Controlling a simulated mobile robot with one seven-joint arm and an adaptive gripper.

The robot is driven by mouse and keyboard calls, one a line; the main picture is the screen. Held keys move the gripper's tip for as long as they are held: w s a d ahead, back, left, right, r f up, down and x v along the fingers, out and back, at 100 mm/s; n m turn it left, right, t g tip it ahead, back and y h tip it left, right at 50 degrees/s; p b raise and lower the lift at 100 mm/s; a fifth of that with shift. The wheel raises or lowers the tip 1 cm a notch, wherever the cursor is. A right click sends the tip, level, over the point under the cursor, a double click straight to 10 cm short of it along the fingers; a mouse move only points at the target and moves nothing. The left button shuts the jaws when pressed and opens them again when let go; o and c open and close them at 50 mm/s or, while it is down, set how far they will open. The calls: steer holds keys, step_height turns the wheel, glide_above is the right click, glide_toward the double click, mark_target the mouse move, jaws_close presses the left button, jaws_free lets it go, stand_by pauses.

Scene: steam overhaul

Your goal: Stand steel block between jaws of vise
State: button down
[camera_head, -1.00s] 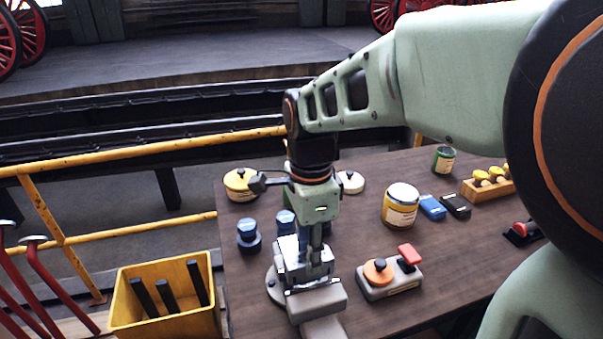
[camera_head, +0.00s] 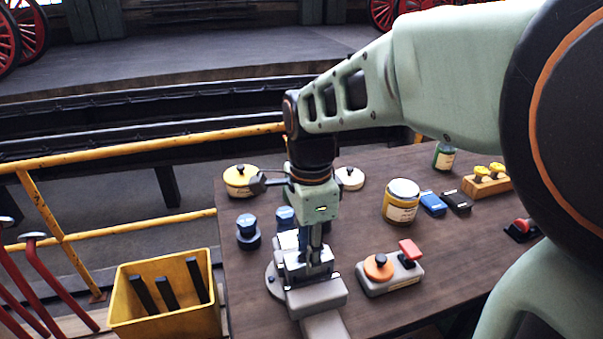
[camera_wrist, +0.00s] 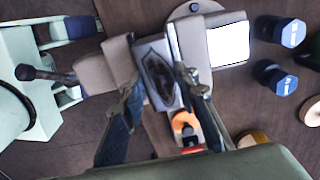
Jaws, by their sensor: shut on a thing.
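The grey vise (camera_head: 318,297) stands at the table's front left edge, and its jaws (camera_wrist: 200,35) show in the wrist view. My gripper (camera_head: 314,262) points straight down over the vise. In the wrist view my gripper (camera_wrist: 160,95) has its two fingers on either side of the grey steel block (camera_wrist: 157,62) and is shut on it. The block is at the jaw gap, with a jaw on each side of it in the picture. Its lower end is hidden, so I cannot tell whether it touches the vise floor.
A grey box (camera_head: 391,275) with an orange knob and red part sits right of the vise. Blue-topped pieces (camera_head: 248,232) stand behind left. A yellow tin (camera_head: 401,201) stands farther right. A yellow bin (camera_head: 165,322) with dark bars is left of the table (camera_head: 460,240).

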steer(key=shift+f+b, duration=0.85)
steer(key=shift+f, duration=0.35)
steer(key=c, duration=1.8)
jaws_free()
steer(key=o, duration=0.4)
steer(key=shift+r+p, duration=3.3)
steer(key=shift+r, duration=0.7)
